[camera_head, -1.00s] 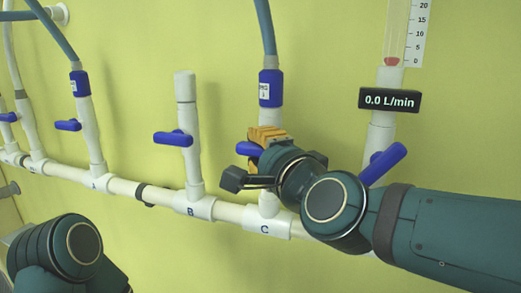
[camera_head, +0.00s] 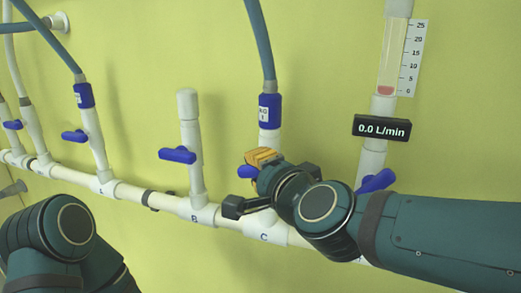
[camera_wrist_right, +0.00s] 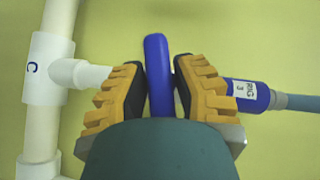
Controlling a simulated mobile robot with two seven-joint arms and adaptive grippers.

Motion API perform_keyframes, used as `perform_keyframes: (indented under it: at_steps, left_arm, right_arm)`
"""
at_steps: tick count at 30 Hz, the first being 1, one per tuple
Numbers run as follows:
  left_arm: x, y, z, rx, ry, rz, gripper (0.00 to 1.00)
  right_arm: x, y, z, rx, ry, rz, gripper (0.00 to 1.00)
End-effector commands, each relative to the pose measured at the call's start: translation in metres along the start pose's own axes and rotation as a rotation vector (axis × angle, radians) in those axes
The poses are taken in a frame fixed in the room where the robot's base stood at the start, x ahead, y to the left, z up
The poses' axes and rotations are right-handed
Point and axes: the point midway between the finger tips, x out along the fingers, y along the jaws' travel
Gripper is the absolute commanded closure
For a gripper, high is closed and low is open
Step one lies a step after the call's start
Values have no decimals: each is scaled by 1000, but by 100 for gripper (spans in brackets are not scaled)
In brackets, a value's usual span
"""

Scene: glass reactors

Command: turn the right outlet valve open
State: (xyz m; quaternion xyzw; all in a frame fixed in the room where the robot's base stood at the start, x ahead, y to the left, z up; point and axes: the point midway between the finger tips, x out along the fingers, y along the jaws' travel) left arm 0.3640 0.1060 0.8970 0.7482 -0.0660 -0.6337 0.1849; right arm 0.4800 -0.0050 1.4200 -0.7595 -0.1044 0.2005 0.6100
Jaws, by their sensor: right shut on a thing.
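The blue valve handle (camera_head: 246,172) on branch C is the rightmost of the outlet branches, below a blue hose connector (camera_head: 269,110). My right gripper (camera_head: 262,160) is at this handle and hides much of it in the head view. In the right wrist view, the yellow-and-black fingers of my right gripper (camera_wrist_right: 160,85) are shut on the blue handle (camera_wrist_right: 158,65), one on each side. The handle lies crosswise to its white branch pipe (camera_wrist_right: 85,75). My left gripper is out of view.
Branch B (camera_head: 190,135) stands capped to the left with its own blue handle (camera_head: 177,155). A white manifold pipe (camera_head: 130,192) runs along the wall. At the right, a flow display (camera_head: 381,128) reads 0.0 L/min, above another blue handle (camera_head: 376,181).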

Motion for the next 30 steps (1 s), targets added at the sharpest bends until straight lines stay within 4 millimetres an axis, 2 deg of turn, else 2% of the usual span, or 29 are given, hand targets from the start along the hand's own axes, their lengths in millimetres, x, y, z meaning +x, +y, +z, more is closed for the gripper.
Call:
perform_keyframes:
  at_steps: [1, 3, 9, 30]
  left_arm:
    - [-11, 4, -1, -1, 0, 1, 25]
    - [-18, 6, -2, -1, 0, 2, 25]
    - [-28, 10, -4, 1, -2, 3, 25]
    - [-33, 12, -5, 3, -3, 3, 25]
  right_arm:
    - [-1, -6, -1, -17, 1, 18, 100]
    - [0, -5, -2, -44, 1, 46, 100]
    - [0, -3, -1, -119, 1, 122, 100]
    - [1, -2, 0, -402, 1, 402, 100]
